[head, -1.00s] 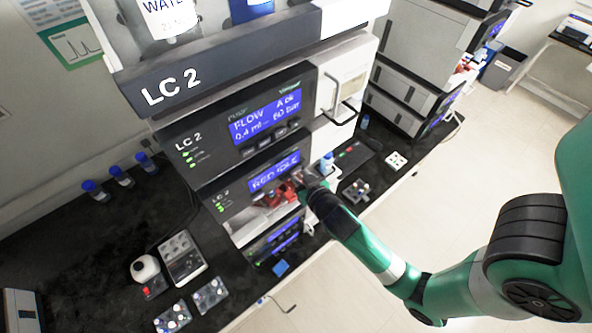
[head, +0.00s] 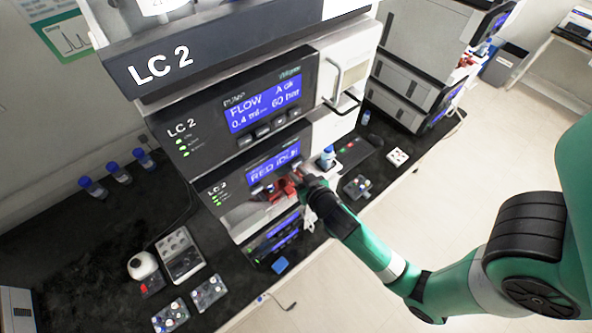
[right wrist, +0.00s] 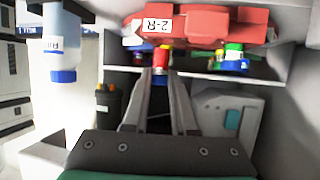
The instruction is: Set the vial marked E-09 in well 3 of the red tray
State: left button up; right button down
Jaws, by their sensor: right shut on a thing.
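The red tray (head: 283,190) sits in the open bay of the LC 2 stack, under the display. The right wrist view shows the red tray (right wrist: 200,25) close up, with an upside-down label that seems to read "R-2". My right gripper (right wrist: 160,75) is shut on a vial with a red cap (right wrist: 160,66), at the tray's near edge. Its marking is not legible, and I cannot tell whether it is seated in a well. A blue-capped vial (right wrist: 136,40) and a green-and-blue one (right wrist: 235,52) show at the tray. In the head view my right gripper (head: 300,180) reaches into the bay. My left gripper is out of view.
A blue-capped bottle (head: 327,158) stands beside the bay; a bottle (right wrist: 63,45) shows left in the wrist view. The bay's walls and shelf hem the gripper in.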

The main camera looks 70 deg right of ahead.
jog(key=shift+f+b, duration=0.95)
jog(key=shift+f, duration=0.15)
jog(key=c, duration=0.6)
grip_release()
jog(key=shift+c, duration=0.2)
jog(key=shift+a, duration=0.1)
jog(key=p+v, duration=0.4)
jog(key=v, duration=0.7)
jog(key=shift+s, duration=0.25)
jog(key=shift+a+r, duration=0.1)
jog(key=shift+r, duration=0.05)
